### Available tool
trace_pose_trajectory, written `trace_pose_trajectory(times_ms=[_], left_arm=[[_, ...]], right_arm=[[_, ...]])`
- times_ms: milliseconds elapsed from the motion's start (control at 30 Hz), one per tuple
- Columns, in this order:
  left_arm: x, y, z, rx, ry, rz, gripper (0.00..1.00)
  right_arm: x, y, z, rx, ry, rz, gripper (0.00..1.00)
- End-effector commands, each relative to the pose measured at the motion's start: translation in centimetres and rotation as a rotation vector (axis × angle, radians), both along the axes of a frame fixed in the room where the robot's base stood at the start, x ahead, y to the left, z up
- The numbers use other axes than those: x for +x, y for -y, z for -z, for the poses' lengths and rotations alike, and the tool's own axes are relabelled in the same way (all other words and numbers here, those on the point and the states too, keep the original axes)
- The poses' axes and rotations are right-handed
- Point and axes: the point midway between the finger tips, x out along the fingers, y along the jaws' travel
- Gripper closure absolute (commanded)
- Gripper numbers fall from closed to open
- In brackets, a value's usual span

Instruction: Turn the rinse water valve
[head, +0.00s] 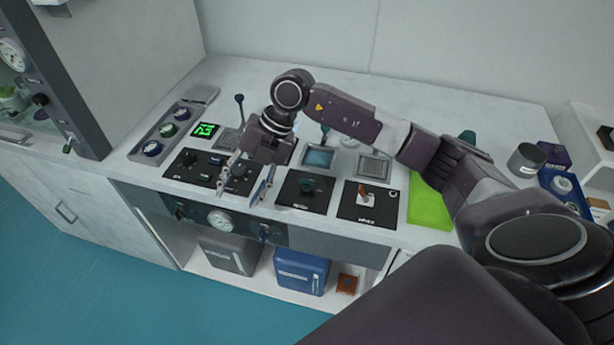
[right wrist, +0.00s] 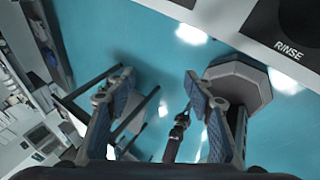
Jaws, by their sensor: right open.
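The rinse water valve appears to be the dark teal knob (head: 307,186) on a square black plate in the middle of the counter's front row. In the right wrist view, part of a black plate with white RINSE lettering (right wrist: 289,49) shows in the upper right corner, cut off by the frame. My right gripper (head: 246,189) is open and empty, left of the teal knob and apart from it, with its fingers pointing down near the counter's front edge. In the right wrist view its two fingers (right wrist: 158,85) stand wide apart over teal floor. My left gripper is not in view.
Another black plate (head: 352,211) with a white and brown switch is right of the knob. A plate with dark knobs (head: 190,170) lies to the left. A gauge (head: 221,220) is on the front face. A green mat (head: 430,205) lies at right. Upright levers (head: 240,105) stand behind.

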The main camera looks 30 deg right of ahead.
Motion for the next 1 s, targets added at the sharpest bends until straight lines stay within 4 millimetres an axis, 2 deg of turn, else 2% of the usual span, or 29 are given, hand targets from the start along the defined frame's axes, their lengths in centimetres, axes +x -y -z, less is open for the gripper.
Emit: trace_pose_trajectory(times_ms=[33, 100, 200, 300, 467, 800, 1000], left_arm=[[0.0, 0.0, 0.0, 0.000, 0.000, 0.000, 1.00], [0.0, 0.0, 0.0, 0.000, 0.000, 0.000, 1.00], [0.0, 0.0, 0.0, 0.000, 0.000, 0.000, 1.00], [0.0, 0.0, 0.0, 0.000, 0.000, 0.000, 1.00], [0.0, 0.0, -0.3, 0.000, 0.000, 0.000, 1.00], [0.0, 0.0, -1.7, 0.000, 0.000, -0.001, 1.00], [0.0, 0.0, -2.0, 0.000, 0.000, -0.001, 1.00]], right_arm=[[0.5, 3.8, 0.1, -0.117, -0.029, 0.045, 0.52], [0.6, 8.6, 0.1, -0.260, -0.078, 0.113, 0.52], [0.3, 13.7, -0.5, -0.408, -0.131, 0.198, 0.52], [-0.1, 16.5, -1.1, -0.490, -0.165, 0.252, 0.52], [-0.4, 17.6, -0.5, -0.523, -0.184, 0.273, 0.52], [-0.4, 17.5, 4.6, -0.519, -0.182, 0.270, 0.52], [-0.4, 17.4, 6.3, -0.518, -0.179, 0.269, 0.52]])
